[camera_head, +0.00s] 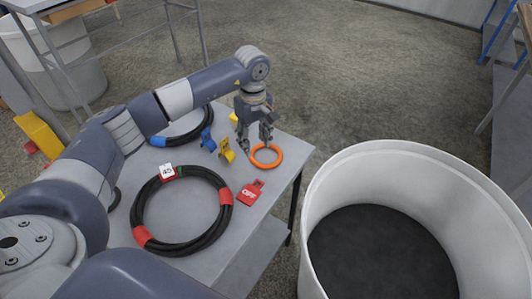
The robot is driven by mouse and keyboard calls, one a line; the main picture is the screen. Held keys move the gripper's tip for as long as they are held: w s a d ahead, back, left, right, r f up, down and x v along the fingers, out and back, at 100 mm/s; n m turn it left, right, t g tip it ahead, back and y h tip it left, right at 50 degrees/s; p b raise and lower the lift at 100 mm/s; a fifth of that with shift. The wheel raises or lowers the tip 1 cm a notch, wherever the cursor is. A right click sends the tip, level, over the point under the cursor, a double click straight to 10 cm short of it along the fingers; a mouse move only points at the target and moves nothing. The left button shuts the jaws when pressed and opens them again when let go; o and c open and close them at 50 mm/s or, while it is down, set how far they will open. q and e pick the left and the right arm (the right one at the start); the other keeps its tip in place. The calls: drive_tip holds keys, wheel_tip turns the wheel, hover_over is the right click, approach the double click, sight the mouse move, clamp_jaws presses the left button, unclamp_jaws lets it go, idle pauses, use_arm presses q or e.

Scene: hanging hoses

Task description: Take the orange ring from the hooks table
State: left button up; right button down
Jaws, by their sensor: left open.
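The orange ring (279,159) lies flat on the grey hooks table (203,262), close to its right edge. My left gripper (256,144) is open and points down at the ring's upper left part. The fingertips are at or just above the ring; I cannot tell whether they touch it. The gripper hides a small part of the table behind the ring. My right gripper does not show.
A black coiled hose (220,222) with red bands lies on the table, another hose (206,117) behind my arm. Blue (207,140) and yellow (226,151) hooks and a red tag (251,192) lie near the ring. A large white bin (318,212) stands right.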

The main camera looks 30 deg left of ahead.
sight(256, 159)
use_arm(q)
drive_tip(key=shift+f, duration=0.75)
wheel_tip(256, 159, down, 4)
drive_tip(key=shift+f+p, duration=0.2)
drive_tip(key=shift+p, duration=0.75)
drive_tip(key=shift+f, duration=0.4)
drive_tip(key=shift+c, duration=0.6)
clamp_jaws()
